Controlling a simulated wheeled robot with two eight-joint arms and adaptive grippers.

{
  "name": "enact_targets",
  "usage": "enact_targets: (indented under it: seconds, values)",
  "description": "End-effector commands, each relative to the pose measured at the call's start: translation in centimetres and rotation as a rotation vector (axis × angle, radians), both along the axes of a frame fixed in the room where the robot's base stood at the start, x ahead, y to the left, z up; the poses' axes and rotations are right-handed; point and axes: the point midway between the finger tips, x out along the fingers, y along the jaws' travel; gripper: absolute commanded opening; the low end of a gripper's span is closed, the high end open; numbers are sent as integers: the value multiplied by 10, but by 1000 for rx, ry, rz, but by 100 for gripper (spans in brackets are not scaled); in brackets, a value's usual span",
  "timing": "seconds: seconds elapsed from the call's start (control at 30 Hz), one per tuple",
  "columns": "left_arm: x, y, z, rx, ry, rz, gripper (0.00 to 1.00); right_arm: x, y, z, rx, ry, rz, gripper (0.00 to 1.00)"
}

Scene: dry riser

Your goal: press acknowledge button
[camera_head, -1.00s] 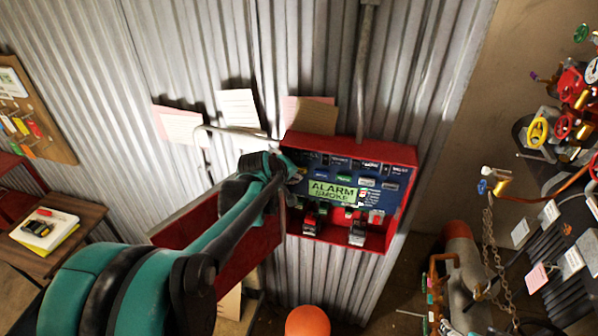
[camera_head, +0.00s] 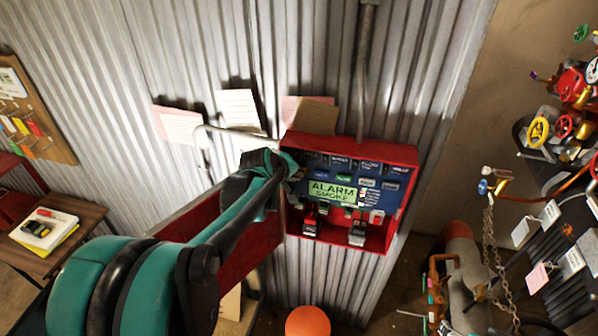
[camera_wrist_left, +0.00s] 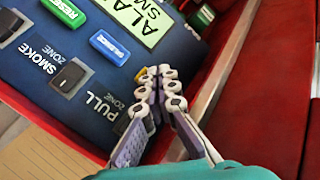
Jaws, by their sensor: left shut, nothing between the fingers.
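The red alarm panel (camera_head: 408,160) hangs on the corrugated wall, its display reading ALARM SMOKE; the display (camera_wrist_left: 138,18) also shows in the left wrist view. My left gripper (camera_head: 299,174) is at the panel's left edge. In the wrist view its fingers (camera_wrist_left: 160,74) are shut and empty, with tips over the blue face. A small yellow piece (camera_wrist_left: 142,75), perhaps a button, shows beside the tips, mostly hidden by them. Contact cannot be told. A blue SILENCE button (camera_wrist_left: 110,47) and a green RESET button (camera_wrist_left: 64,11) are nearby. No acknowledge label is readable. My right gripper is not in view.
The red panel door (camera_head: 240,245) stands open at the left, behind my arm. Black switches (camera_wrist_left: 69,76) sit beside the buttons. A pipe (camera_head: 366,70) rises above the panel. An orange ball-like object (camera_head: 307,321) is below. Valves (camera_head: 538,131) are at the right.

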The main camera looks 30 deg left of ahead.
Motion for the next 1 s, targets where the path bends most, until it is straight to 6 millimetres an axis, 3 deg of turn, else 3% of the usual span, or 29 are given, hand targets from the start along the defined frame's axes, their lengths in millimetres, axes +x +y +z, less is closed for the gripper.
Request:
enact_targets:
  seconds: [0.53, 1.0]
  values:
    - [7, 2, 0, 1, 0, 1, 0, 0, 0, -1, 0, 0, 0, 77]
    - [0, 1, 0, 1, 0, 1, 0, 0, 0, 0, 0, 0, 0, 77]
